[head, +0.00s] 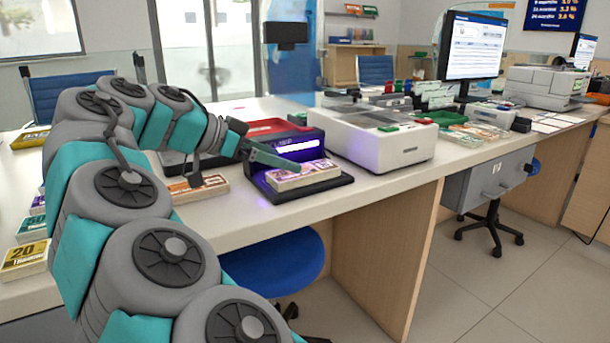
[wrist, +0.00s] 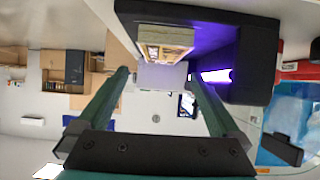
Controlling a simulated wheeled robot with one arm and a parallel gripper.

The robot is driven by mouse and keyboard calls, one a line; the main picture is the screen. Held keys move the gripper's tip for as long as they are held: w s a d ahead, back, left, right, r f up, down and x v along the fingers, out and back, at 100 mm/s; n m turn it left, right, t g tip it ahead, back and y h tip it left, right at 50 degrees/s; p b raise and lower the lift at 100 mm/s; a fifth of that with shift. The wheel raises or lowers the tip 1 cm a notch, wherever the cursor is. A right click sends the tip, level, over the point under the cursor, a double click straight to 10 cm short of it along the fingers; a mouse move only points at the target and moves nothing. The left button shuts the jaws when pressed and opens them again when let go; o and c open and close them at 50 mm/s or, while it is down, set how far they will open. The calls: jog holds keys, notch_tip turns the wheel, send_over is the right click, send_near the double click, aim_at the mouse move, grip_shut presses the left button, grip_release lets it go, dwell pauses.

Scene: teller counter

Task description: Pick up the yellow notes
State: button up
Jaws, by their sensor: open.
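A bundle of yellow notes marked 20 (head: 25,257) lies at the left front edge of the counter in the head view. A second yellow-banded bundle (head: 30,138) lies farther back on the left. My gripper (head: 245,172) is open and well to the right of both. It hangs above the counter by a black device with purple light (head: 325,181). A pale note bundle (head: 303,175) lies in that device, close to one fingertip. In the wrist view the bundle (wrist: 165,45) shows ahead of my open fingers (wrist: 158,80), with nothing gripped.
Green (head: 32,228) and purple (head: 38,205) bundles lie near the 20 bundle, partly behind my arm. A white machine (head: 372,137) stands right of the black device. A blue chair (head: 275,262) is below the counter.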

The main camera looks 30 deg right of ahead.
aim_at(305, 169)
jog(key=shift+f+x, duration=0.25)
jog(key=shift+x, duration=2.8)
jog(key=shift+w+a, duration=0.1)
jog(key=shift+a, duration=0.1)
jog(key=c, duration=1.5)
jog(key=shift+r, duration=0.1)
